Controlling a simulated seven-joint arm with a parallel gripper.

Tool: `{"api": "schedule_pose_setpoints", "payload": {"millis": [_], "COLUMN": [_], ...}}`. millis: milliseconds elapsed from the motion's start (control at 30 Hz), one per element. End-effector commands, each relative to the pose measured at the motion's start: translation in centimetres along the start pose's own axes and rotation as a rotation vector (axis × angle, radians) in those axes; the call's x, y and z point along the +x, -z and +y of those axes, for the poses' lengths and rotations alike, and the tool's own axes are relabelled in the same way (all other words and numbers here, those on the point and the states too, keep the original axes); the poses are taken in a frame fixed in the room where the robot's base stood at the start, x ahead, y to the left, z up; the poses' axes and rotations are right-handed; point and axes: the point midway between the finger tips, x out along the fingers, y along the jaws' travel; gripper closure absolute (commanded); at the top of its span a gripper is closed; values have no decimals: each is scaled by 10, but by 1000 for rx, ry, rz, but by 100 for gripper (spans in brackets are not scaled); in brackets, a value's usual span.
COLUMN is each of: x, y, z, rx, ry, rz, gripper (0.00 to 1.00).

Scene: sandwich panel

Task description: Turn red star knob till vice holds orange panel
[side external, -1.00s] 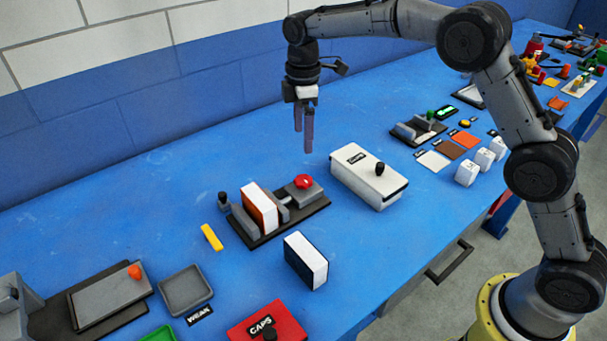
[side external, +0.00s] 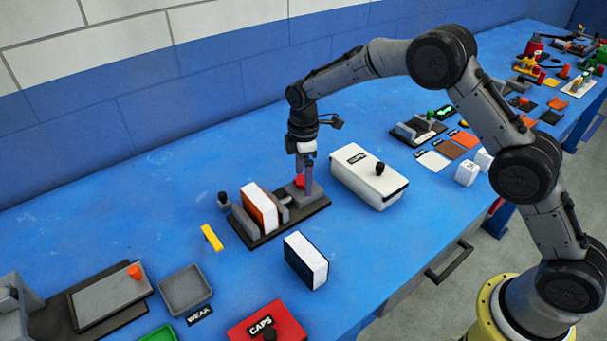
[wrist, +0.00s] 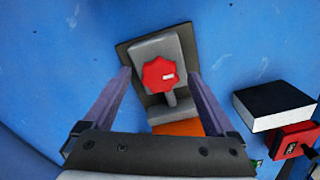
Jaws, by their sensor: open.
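The red star knob (wrist: 160,75) sits on a grey block at the right end of the vice (side external: 240,238); it also shows in the side view (side external: 299,181). My gripper (side external: 307,185) is pointed down at the knob with its fingers open. In the wrist view the knob lies between and just beyond the two fingers, with a gap on each side. The orange panel (side external: 251,211), with a white face, stands upright between the vice's grey jaws. In the wrist view only a strip of the orange panel (wrist: 178,128) shows. I cannot tell whether the jaws touch it.
A white lidded box (side external: 367,177) stands close to the right of the vice. A yellow bar (side external: 212,237) lies to the left. A grey tray (side external: 187,290) and a red CAPS box (side external: 262,322) are nearer the front.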

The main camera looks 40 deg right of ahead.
Motion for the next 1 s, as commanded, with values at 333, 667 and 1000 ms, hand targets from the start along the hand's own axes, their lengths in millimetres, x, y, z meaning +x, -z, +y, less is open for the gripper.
{"api": "schedule_pose_setpoints", "payload": {"millis": [333,667,1000], "x": [0,0,-1], "y": [0,0,0], "z": [0,0,0], "rx": [0,0,73], "ry": [1,1,1], "rz": [0,0,0], "gripper": [42,94,94]}}
